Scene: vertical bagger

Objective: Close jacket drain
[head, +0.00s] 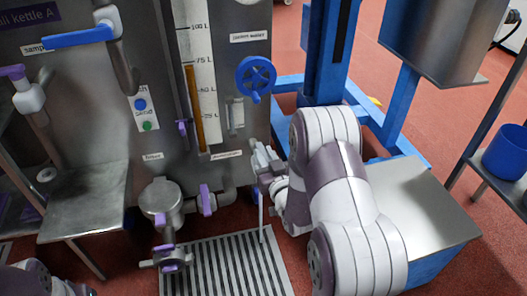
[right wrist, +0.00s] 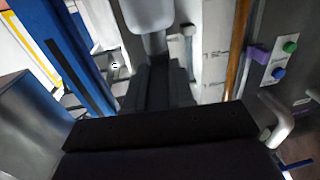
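The kettle (head: 100,110) is a grey steel body at the left of the head view. A small label (head: 226,155), too small to read surely, sits low on its right side. My right gripper (head: 262,163) is beside that label at the kettle's lower right edge. A thin pale vertical pipe (head: 261,212) runs down below it to the floor grate. The drain valve's handle cannot be made out; the gripper and arm may hide it. In the right wrist view the dark fingers (right wrist: 158,88) point at a pale rounded part (right wrist: 148,12). Whether they grip anything is unclear. My left gripper is out of view.
A blue handwheel (head: 256,76) and a purple-handled valve (head: 207,200) are close to my right arm. A blue frame (head: 325,50) and a steel-topped box (head: 425,205) stand right of it. The slatted grate (head: 225,265) lies below.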

